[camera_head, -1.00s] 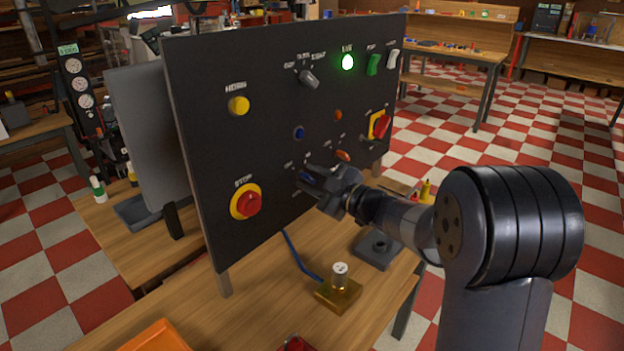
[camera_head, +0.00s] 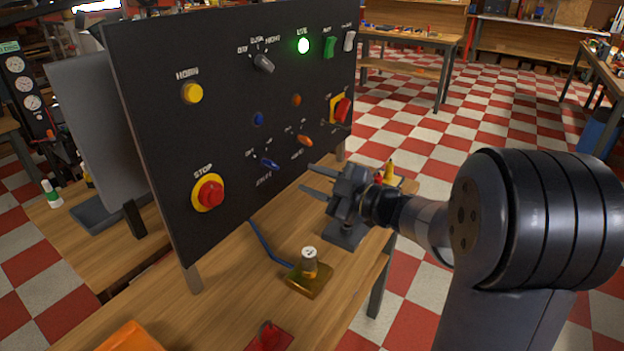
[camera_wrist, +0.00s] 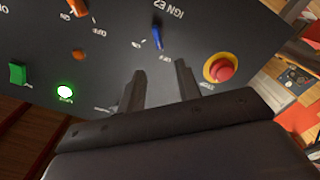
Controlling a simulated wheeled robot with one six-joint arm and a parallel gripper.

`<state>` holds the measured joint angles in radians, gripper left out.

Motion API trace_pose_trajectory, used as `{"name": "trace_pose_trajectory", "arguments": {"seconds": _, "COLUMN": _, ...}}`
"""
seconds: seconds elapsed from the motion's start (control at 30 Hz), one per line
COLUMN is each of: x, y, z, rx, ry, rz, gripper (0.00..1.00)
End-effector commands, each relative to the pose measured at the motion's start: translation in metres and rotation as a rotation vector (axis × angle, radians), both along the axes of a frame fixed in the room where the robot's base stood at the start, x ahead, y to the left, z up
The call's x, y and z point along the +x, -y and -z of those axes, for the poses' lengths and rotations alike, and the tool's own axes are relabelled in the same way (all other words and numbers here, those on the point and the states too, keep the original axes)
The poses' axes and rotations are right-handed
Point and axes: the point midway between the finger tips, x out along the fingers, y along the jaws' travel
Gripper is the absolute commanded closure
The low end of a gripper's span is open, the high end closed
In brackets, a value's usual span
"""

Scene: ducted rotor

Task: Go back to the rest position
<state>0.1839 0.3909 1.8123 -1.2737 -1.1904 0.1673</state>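My gripper (camera_head: 308,182) is open and empty, in front of the black control panel (camera_head: 225,120) and apart from it. Its two fingers are spread, and they also show in the wrist view (camera_wrist: 158,85) with nothing between them. The panel stands upright on the wooden table (camera_head: 230,310). A blue switch (camera_head: 270,164) is on the panel to the left of the fingertips; it also shows in the wrist view (camera_wrist: 157,37). An orange switch (camera_head: 305,141) is above the gripper. A green lamp (camera_head: 303,46) is lit at the top of the panel.
A red stop button (camera_head: 209,192) and a yellow horn button (camera_head: 192,93) are on the panel's left side. A brass block with a cylinder (camera_head: 309,270) stands below my arm. An orange tray (camera_head: 130,338) is at the front edge. Open checkered floor lies to the right.

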Motion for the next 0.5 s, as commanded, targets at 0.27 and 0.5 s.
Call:
{"name": "trace_pose_trajectory", "arguments": {"seconds": 0.27, "x": 0.009, "y": -0.011, "z": 0.0, "rx": 0.0, "ry": 0.0, "rz": -0.004, "gripper": 0.67}}
{"name": "trace_pose_trajectory", "arguments": {"seconds": 0.5, "x": 0.035, "y": -0.046, "z": 0.0, "rx": -0.001, "ry": 0.001, "rz": -0.005, "gripper": 0.67}}
